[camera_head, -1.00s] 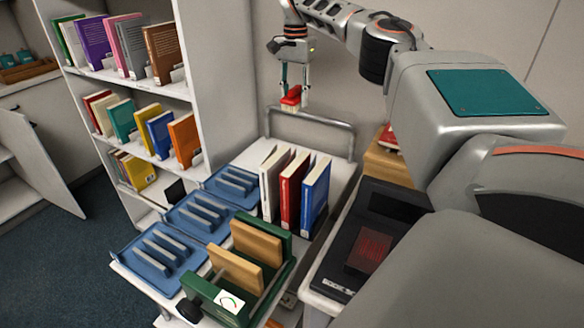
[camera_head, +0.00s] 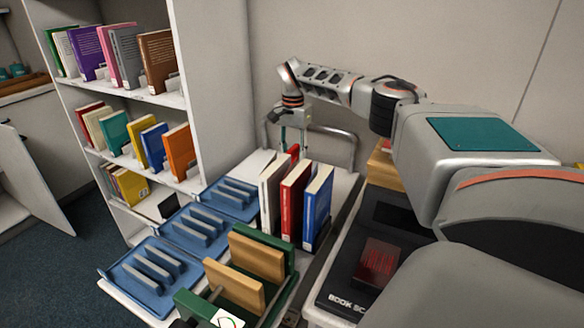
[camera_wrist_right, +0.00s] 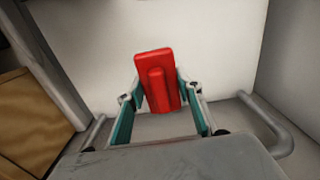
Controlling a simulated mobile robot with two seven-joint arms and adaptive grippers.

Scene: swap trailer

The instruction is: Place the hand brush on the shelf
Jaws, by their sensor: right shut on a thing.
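My right gripper (camera_head: 292,142) is low behind the three upright books, near the metal rail. It is shut on a red object that looks like the hand brush (camera_head: 293,152); only a little of it shows above the books. In the right wrist view the red brush (camera_wrist_right: 158,72) sits between the teal fingers of the gripper (camera_wrist_right: 162,108), its raised red handle toward the camera. Its bristles are hidden there. I cannot tell whether it touches the surface below. The bookcase shelf (camera_head: 140,92) stands at the left with books on it. My left gripper is not in view.
White, red and blue books (camera_head: 318,205) stand upright on the trolley. Blue slotted trays (camera_head: 150,270) and a green holder with wooden blocks (camera_head: 290,265) are nearer. A metal rail (camera_head: 340,133) lies behind. A black book scanner (camera_head: 375,255) is at the right.

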